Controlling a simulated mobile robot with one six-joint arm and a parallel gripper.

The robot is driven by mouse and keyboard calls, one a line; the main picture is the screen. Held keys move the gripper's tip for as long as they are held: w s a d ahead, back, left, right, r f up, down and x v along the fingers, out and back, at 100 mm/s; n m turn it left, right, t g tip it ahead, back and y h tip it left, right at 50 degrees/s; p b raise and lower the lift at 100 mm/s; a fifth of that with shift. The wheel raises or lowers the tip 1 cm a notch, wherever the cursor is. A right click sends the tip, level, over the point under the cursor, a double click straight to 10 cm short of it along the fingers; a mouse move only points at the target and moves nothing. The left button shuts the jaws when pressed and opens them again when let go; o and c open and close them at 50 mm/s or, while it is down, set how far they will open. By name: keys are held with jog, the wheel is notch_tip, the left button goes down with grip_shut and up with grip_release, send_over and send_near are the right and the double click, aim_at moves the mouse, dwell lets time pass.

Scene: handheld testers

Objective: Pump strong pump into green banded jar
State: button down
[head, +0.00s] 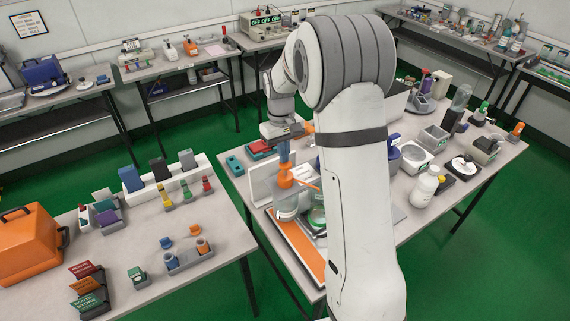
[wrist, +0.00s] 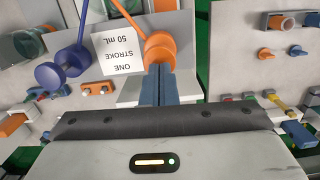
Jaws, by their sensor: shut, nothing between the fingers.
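My gripper (head: 284,158) is shut and empty, its blue-grey fingers pointing down. In the wrist view my fingertips (wrist: 157,72) overlap the near edge of an orange pump head (wrist: 160,48); I cannot tell whether they touch it. In the head view the orange pump (head: 285,179) sits on a clear bottle (head: 286,207), its spout pointing right. A clear jar with green (head: 317,217) stands right of that bottle, partly hidden by my arm. A dark blue pump (wrist: 49,76) shows at left in the wrist view. I cannot tell which pump is the strong one.
A card reading "ONE STROKE 50 mL" (wrist: 118,54) lies between the pumps. A white upright panel (head: 262,186) stands left of the orange pump. A white bottle (head: 424,187) and several containers stand right of my arm.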

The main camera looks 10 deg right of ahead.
notch_tip(320, 180, down, 4)
jog(key=shift+r+b, duration=0.25)
jog(key=shift+b, duration=0.75)
jog(key=shift+w+r+p, duration=0.1)
jog(key=shift+r+p, duration=0.25)
jog(key=w, duration=0.1)
jog(key=p, duration=0.1)
jog(key=w, duration=0.1)
jog(key=shift+w+a+r, duration=0.35)
jog(key=shift+a, duration=0.05)
jog(key=shift+r, duration=0.1)
